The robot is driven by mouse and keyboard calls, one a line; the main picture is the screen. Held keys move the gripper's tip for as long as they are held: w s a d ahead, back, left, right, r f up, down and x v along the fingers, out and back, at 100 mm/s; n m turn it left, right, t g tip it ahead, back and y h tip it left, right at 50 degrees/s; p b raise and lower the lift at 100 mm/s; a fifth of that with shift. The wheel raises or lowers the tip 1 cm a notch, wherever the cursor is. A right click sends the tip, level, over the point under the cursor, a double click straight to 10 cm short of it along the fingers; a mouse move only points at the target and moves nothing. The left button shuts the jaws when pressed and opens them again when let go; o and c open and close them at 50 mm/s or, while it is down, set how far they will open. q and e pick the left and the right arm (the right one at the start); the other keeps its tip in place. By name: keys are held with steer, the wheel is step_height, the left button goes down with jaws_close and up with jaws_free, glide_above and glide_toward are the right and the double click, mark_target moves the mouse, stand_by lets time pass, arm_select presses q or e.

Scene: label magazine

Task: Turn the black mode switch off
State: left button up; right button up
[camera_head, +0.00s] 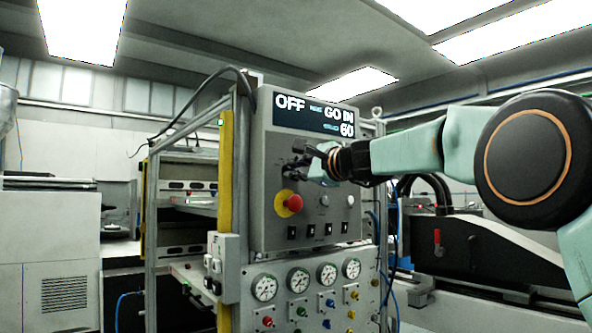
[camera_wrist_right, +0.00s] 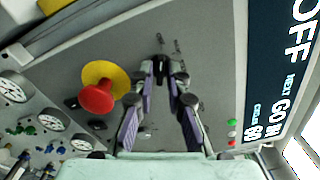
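The black mode switch (camera_wrist_right: 160,68) is on the grey front panel of the control box, above the red stop button. My right gripper (camera_head: 303,162) reaches in from the right, close to the panel, and hides much of the switch in the head view. In the right wrist view, the fingertips of my right gripper (camera_wrist_right: 165,76) come together on both sides of the switch's dark handle and seem to touch it. The display (camera_head: 313,116) above reads OFF, with GO IN and 60 in smaller text. My left gripper is in neither view.
A red stop button on a yellow ring (camera_head: 288,203) sits below and left of the gripper. Small black switches (camera_head: 310,231) line the panel's lower edge. Gauges (camera_head: 299,279) and coloured knobs are below. A yellow post (camera_head: 226,170) stands left of the box.

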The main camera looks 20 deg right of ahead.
steer(key=shift+o, duration=1.2)
steer(key=shift+s+r, duration=0.1)
steer(key=shift+s+d, duration=0.1)
steer(key=shift+s, duration=0.1)
steer(key=v, duration=0.7)
